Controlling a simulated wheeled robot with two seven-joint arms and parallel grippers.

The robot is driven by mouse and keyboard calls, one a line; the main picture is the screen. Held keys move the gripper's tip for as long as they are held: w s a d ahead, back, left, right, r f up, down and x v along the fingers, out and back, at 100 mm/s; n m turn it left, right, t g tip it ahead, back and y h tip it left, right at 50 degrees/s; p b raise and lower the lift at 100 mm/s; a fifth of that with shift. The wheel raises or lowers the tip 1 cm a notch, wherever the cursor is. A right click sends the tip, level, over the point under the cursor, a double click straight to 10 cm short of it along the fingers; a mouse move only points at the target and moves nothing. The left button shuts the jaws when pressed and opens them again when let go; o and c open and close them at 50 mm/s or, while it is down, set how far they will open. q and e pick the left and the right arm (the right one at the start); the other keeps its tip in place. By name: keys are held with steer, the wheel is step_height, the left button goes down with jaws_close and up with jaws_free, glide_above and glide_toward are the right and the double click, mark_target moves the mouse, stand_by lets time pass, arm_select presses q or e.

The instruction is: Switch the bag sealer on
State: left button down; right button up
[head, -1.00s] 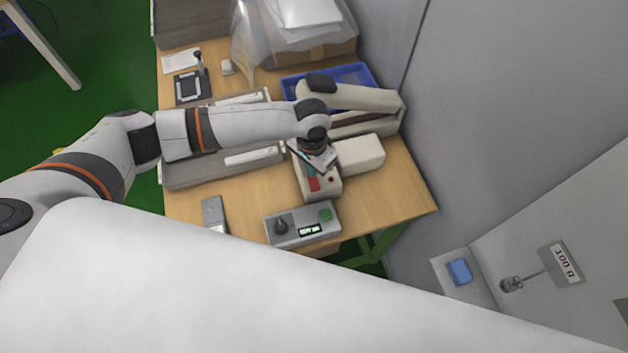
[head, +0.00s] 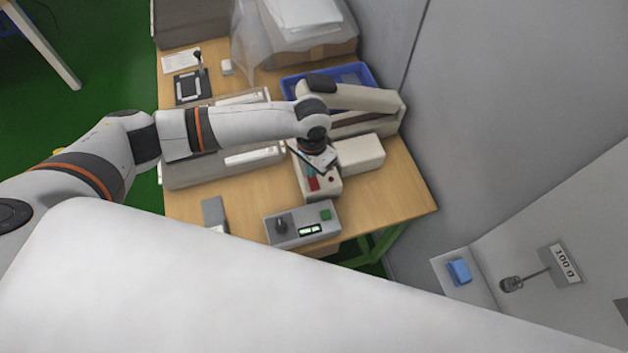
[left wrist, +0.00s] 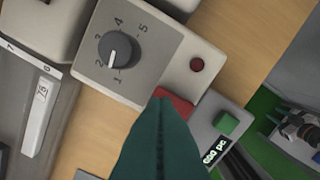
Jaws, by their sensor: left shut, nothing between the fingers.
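The bag sealer is a long beige device with a raised arm (head: 365,97) at the right of the bench. Its front end carries a red switch (head: 314,184), which also shows in the left wrist view (left wrist: 172,104). Beside the switch, the left wrist view shows a dial (left wrist: 118,50) marked 1 to 5 and a dark red lamp (left wrist: 197,64) that looks unlit. My left gripper (head: 312,170) is shut and empty, its teal fingertips (left wrist: 161,100) at the red switch and partly hiding it. I cannot tell whether they touch. My right gripper is not in view.
A grey control box (head: 300,226) with a black knob, green button and small display stands at the bench's front. A white block (head: 361,154) sits beside the sealer, a blue tray (head: 292,82) behind. A grey wall (head: 480,110) closes the right side.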

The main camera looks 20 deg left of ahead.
arm_select(q)
steer(key=shift+f+b, duration=0.4)
steer(key=shift+f, duration=0.55)
stand_by(0.4)
steer(key=shift+r, duration=0.1)
step_height(320, 180, up, 7)
steer(key=p, duration=0.8)
stand_by(0.4)
